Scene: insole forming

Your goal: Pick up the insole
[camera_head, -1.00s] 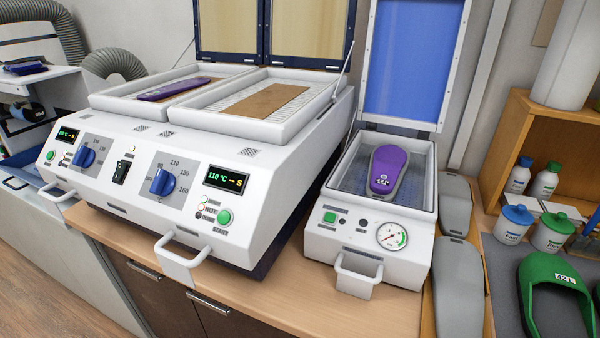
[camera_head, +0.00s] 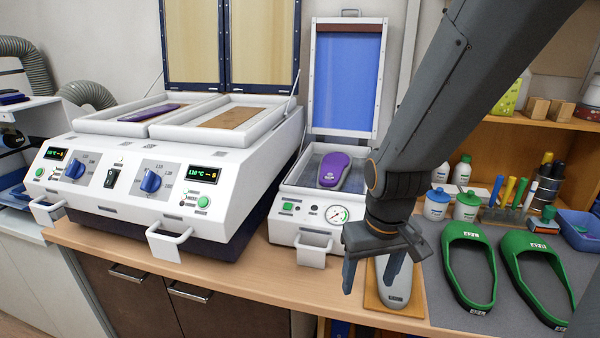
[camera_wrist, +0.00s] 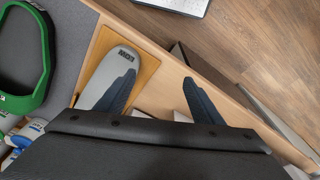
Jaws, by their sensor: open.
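A flat purple insole (camera_head: 150,112) lies in the left tray of the large white heater. A purple insole-shaped piece (camera_head: 333,170) sits in the open press (camera_head: 300,190); whether it lies over a form I cannot tell. My gripper (camera_head: 372,280) is open and empty, pointing down at the counter's right part, to the right of and in front of the press. It is near a grey foot form (camera_head: 397,288) on a wooden board. In the wrist view, the form (camera_wrist: 112,70) is by the left finger of my gripper (camera_wrist: 158,80). No insole shows there.
The heater's right tray holds a brown sheet (camera_head: 232,117). Both lids stand open behind. Green trim pieces (camera_head: 468,265) lie on a grey mat at right, with bottles (camera_head: 437,204) and tools behind. Handles (camera_head: 163,246) jut from the machine fronts.

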